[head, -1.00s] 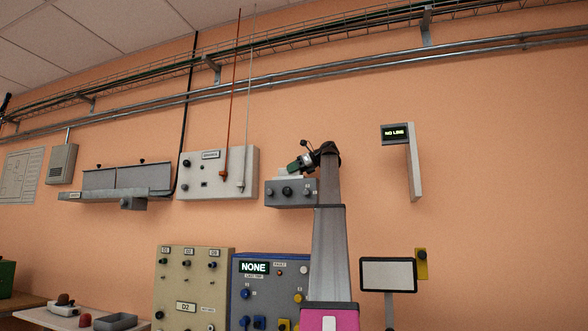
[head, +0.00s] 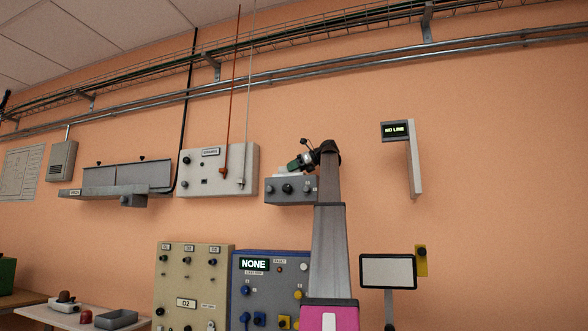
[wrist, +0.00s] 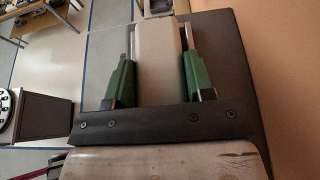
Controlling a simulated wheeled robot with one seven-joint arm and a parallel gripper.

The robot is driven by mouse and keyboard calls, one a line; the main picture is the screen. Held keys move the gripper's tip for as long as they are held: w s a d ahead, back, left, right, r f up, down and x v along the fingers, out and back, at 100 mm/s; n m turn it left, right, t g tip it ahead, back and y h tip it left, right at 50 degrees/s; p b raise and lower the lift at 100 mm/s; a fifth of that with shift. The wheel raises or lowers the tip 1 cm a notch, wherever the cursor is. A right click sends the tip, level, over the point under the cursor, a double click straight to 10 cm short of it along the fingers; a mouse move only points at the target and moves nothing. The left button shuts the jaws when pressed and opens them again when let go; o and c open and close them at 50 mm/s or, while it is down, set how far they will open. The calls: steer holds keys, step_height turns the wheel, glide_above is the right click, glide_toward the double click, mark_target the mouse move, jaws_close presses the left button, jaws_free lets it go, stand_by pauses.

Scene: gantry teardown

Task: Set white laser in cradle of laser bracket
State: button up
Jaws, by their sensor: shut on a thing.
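The white laser (wrist: 160,62) is a pale block between the two green fingers of my gripper (wrist: 161,80) in the wrist view. The fingers are shut on its sides. In the head view my gripper (head: 300,163) is at the wall, just above a grey box with dark knobs (head: 291,191), which looks like the laser bracket. A pale strip of the laser (head: 287,173) shows between the gripper and the box top. The cradle is hidden, and I cannot tell whether the laser touches it.
A pale wall panel with a red rod (head: 218,185) is close on the left. A "NO LINE" display (head: 395,131) with an upright plate (head: 414,165) is on the right. Control cabinets (head: 193,275) stand below. The wall between my arm and the display is clear.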

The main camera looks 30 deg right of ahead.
steer(key=o, duration=1.1)
steer(key=shift+s+d, duration=0.1)
steer(key=v, duration=0.9)
steer(key=shift+v, duration=0.8)
